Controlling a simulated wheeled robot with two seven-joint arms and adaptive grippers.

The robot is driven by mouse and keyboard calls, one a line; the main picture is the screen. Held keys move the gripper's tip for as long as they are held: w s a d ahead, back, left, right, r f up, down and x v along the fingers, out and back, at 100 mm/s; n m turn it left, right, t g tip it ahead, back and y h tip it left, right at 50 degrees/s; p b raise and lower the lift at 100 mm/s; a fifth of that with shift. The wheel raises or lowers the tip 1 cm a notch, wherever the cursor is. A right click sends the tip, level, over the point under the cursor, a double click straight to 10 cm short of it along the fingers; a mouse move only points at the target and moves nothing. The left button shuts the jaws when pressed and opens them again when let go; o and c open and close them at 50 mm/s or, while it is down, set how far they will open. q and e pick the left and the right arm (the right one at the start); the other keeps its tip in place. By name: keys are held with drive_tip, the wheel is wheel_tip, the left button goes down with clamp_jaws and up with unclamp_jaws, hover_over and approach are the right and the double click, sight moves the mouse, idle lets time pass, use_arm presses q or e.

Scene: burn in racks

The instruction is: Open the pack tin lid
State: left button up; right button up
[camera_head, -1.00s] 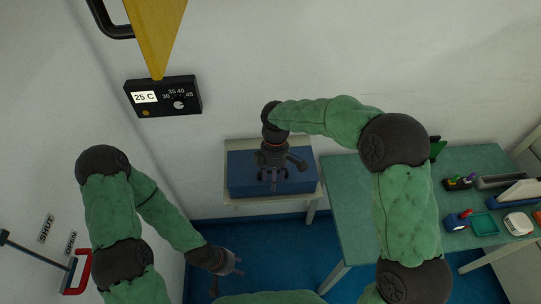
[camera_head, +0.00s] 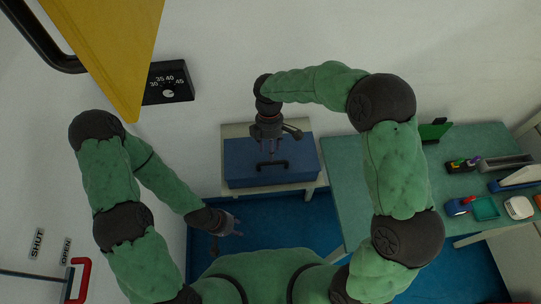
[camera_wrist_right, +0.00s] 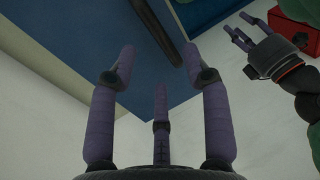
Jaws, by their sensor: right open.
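The pack tin (camera_head: 240,172) is a closed blue box with a dark bar handle (camera_head: 272,166) on its lid. The handle also shows as a dark bar in the right wrist view (camera_wrist_right: 158,30). My right gripper (camera_head: 270,147) is open and empty above the lid, just behind the handle in the head view. In the right wrist view its purple fingers (camera_wrist_right: 160,75) are spread, with the handle beyond them and apart from them. My left gripper (camera_head: 236,226) is low, in front and left of the tin, open and empty. Its spread fingers show in the right wrist view (camera_wrist_right: 242,32).
The tin stands on a small pale table (camera_head: 232,131). A green table (camera_head: 345,180) with several small items is at right. A yellow panel (camera_head: 110,45) hangs at upper left near a black control box (camera_head: 168,83). A red handle (camera_head: 80,278) is at lower left.

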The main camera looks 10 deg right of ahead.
drive_tip(key=f, duration=0.2)
drive_tip(key=s+f, duration=0.1)
drive_tip(key=f, duration=0.1)
drive_tip(key=shift+f, duration=0.1)
drive_tip(key=shift+w+f, duration=0.1)
drive_tip(key=shift+f, duration=0.15)
clamp_jaws()
